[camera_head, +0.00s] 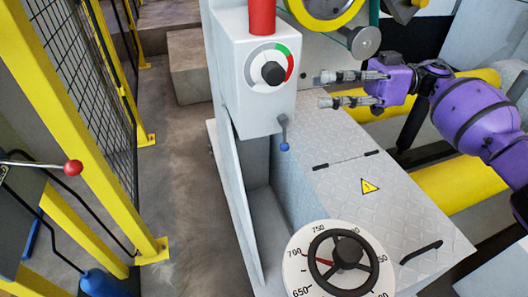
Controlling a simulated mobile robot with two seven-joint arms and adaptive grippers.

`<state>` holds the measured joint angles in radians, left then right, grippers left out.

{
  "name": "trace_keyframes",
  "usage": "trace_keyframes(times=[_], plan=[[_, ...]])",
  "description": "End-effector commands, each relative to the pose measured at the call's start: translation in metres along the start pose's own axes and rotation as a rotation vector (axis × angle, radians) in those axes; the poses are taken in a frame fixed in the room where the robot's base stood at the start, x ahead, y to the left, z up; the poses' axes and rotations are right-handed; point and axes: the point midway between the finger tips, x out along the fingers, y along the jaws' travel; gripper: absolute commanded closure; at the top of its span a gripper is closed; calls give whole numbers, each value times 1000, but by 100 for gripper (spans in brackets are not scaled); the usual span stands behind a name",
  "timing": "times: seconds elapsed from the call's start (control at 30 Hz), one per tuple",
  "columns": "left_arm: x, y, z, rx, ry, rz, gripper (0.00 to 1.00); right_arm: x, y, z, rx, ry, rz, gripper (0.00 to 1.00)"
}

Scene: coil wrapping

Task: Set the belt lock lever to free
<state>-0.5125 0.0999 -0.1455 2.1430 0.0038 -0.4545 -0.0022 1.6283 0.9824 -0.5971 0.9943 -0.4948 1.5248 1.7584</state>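Several levers show, and no readable label tells which is the belt lock lever. A short lever with a blue ball end (284,146) hangs down under the white control box (231,60). A lever with a red ball (72,167) reaches in from the left edge, roughly level. A blue grip (102,284) sits at the bottom left. My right gripper (322,89) comes in from the right, its two fingers apart and pointing left, with nothing between them. It is just right of the control box, above and right of the blue-ball lever. My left gripper is out of view.
The box carries a black knob (273,72) on a green and red dial and a red cylinder (262,16) on top. A black handwheel (346,257) with a numbered scale is at the bottom. Yellow fence posts (75,120) stand left. The floor between is clear.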

Motion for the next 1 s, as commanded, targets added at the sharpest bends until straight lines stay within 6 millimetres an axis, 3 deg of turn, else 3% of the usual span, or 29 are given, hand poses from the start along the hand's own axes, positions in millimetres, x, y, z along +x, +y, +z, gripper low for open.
trace_keyframes(times=[0.03,0.1,0.2,0.3,0.4,0.57,1.0], plan=[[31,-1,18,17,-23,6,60,-2,13,52,30,6,0,70],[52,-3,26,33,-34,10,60,-2,21,87,49,10,0,70],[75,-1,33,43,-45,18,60,-2,30,126,69,14,-1,70],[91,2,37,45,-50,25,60,-2,37,151,81,18,-2,70],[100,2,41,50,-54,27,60,-2,40,166,87,19,-2,70],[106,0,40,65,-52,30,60,2,42,172,90,20,-4,70],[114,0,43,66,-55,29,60,65,42,172,90,20,-5,70]])
